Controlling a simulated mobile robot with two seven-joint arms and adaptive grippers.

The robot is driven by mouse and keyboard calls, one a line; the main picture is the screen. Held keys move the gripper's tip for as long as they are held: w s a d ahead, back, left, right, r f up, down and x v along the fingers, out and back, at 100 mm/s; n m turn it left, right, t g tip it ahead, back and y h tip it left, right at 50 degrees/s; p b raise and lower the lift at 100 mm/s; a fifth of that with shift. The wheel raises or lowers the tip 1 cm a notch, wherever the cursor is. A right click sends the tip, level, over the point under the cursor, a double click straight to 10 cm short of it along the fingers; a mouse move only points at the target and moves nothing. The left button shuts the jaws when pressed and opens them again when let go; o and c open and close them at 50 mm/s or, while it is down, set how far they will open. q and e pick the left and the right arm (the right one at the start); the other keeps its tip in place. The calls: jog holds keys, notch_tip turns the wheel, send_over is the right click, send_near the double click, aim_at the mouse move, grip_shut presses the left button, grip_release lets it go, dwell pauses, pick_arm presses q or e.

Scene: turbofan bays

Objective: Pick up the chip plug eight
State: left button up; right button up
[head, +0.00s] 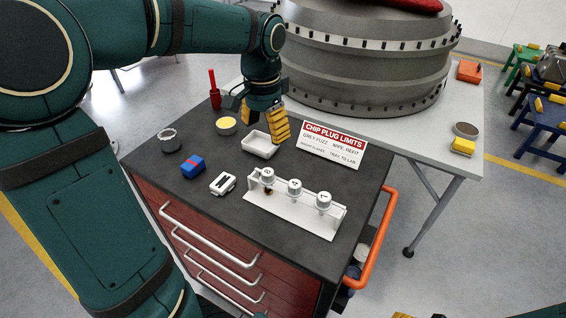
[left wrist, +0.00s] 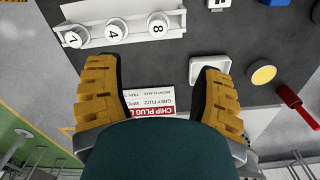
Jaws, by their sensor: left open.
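The chip plug eight (head: 267,175) is a white round-topped plug marked 8. It sits in the left end of a white rack (head: 295,212) on the dark cart top, with two more plugs beside it. It also shows in the left wrist view (left wrist: 157,24), at the right end of the row next to plugs marked 4 and 7. My left gripper (head: 271,132) is open and empty, its yellow fingers beside the white tray, behind the rack. In the left wrist view its fingers (left wrist: 158,92) are wide apart, below the plug. A yellow sliver at the head view's bottom edge may be my right gripper.
A white tray (head: 259,146), a sign (head: 332,145), a yellow-topped round tin (head: 226,126), a blue block (head: 192,166) and a white device (head: 222,184) stand around the rack. An orange handle (head: 376,240) edges the cart at right. A large engine casing (head: 360,60) stands behind.

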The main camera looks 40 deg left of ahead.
aim_at(267, 172)
pick_arm(q)
notch_tip(267, 172, down, 8)
jog(key=shift+f+b, duration=0.2)
jog(key=shift+b, duration=0.45)
jog(key=shift+s+d+f+b, duration=0.15)
jog(key=shift+f+b, duration=0.1)
jog(key=shift+f, duration=1.1)
jog(key=shift+s+f+b, duration=0.1)
jog(key=shift+f+b, duration=0.1)
jog(key=shift+f, duration=1.15)
grip_shut()
